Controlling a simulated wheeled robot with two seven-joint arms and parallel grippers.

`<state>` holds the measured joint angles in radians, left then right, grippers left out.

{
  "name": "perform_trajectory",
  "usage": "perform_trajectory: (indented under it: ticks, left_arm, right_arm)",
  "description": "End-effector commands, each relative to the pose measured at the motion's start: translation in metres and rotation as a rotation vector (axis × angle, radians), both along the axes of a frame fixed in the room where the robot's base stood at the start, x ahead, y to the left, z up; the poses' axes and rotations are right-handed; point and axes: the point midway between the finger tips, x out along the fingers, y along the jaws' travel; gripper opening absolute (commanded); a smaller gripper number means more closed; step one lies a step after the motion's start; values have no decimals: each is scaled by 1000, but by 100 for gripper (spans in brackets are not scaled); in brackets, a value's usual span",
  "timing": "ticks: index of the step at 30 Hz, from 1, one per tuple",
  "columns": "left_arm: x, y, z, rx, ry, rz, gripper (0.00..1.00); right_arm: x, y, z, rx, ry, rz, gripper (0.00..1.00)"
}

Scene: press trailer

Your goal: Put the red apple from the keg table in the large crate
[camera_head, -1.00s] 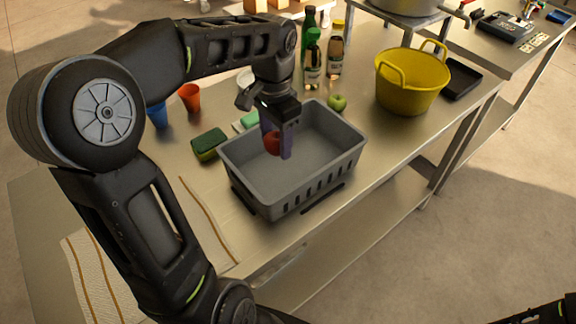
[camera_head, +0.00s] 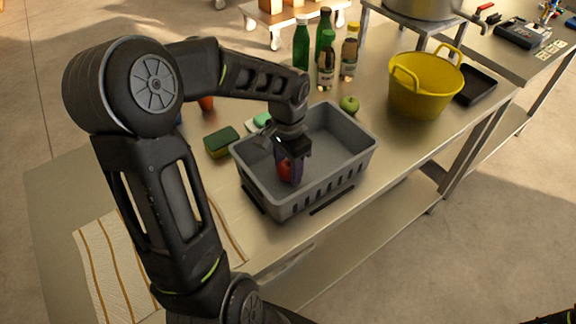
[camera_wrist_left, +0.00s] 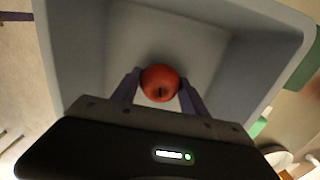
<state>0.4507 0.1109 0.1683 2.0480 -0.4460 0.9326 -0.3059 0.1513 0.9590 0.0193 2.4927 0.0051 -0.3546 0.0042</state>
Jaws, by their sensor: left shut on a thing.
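A red apple (camera_head: 284,170) is held between the fingers of my left gripper (camera_head: 289,168), inside the walls of the grey crate (camera_head: 345,173). In the left wrist view the apple (camera_wrist_left: 160,83) sits between the two purple fingers of the left gripper (camera_wrist_left: 158,90), with the crate's grey wall (camera_wrist_left: 60,50) around and the crate floor beyond. Whether the apple touches the crate floor, I cannot tell. My right gripper is not clearly seen; only a dark part of my body shows at the lower right corner.
A green-and-yellow sponge (camera_head: 221,142) lies left of the crate. A green apple (camera_head: 349,104) sits behind it. Green bottles (camera_head: 302,42), a yellow basket (camera_head: 425,85) and a black tray (camera_head: 475,85) stand farther back. A striped cloth (camera_head: 115,265) lies at the front left.

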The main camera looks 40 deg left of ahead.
Motion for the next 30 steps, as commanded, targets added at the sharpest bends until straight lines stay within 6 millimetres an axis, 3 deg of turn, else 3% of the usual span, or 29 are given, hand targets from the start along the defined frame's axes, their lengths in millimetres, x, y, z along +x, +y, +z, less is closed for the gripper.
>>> perform_trajectory:
  ticks: [11,12,20,30]
  left_arm:
    - [0,0,-5,1,-1,0,9]
    - [0,0,-6,1,-1,-1,52]
    - [0,0,-4,1,-1,-1,73]
    - [0,0,0,1,-1,0,73]
  right_arm:
    - [0,0,-3,0,0,0,36]
    - [0,0,-3,1,-1,1,36]
    - [0,0,-2,1,-1,1,36]
    - [0,0,2,0,0,0,36]
